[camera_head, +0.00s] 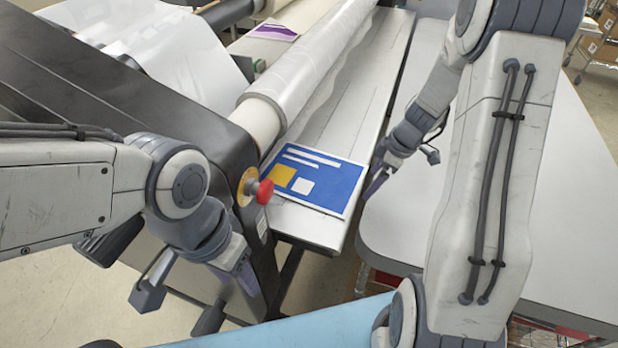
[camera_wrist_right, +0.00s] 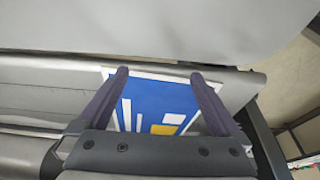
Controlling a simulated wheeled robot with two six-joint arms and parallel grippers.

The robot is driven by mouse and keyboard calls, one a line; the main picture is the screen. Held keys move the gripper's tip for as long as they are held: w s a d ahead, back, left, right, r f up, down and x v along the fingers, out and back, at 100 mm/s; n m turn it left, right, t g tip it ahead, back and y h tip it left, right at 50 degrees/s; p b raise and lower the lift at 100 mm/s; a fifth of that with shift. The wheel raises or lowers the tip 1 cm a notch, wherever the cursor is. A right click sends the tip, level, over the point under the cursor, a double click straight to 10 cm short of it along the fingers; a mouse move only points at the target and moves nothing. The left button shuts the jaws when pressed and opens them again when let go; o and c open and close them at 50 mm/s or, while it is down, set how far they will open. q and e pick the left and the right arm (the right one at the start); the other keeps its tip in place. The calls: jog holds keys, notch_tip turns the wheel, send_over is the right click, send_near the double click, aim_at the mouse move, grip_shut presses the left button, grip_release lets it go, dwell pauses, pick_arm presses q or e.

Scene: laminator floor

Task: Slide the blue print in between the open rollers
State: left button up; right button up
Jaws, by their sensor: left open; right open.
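The blue print (camera_head: 330,186), with white bars, a yellow block and a white block, lies flat on the light feed table (camera_head: 345,110) of the laminator, near its front end. Its left edge is close to the film-wrapped roller (camera_head: 305,80); the gap between the rollers is hidden. My right gripper (camera_head: 378,182) is at the print's right edge. In the right wrist view, the open fingers (camera_wrist_right: 162,82) stand apart with the print (camera_wrist_right: 160,103) seen between them; I cannot tell whether they touch it. My left gripper (camera_head: 198,288) is open and empty, low beside the laminator's front end.
A red knob (camera_head: 264,191) sticks out of the laminator's end housing, left of the blue print. A purple and white print (camera_head: 273,32) lies at the back. A pale table (camera_head: 560,190) stands to the right, under my right arm. A light blue surface (camera_head: 290,325) is at the bottom.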

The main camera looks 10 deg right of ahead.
aim_at(362, 181)
jog(key=shift+f+b, duration=1.05)
jog(key=shift+b, duration=0.3)
jog(key=shift+d, duration=0.1)
dwell(1.0)
jog(key=shift+s+d+b, duration=0.1)
jog(key=shift+b, duration=0.3)
jog(key=shift+d, duration=0.1)
jog(key=shift+w+d, duration=0.35)
jog(key=shift+w, duration=0.2)
jog(key=shift+w+d, duration=0.3)
jog(key=shift+w, duration=0.2)
jog(key=shift+w+a, duration=0.15)
jog(key=shift+a, duration=0.05)
jog(key=shift+w+a+b, duration=0.3)
jog(key=shift+w+a, duration=0.3)
jog(key=shift+a, duration=0.35)
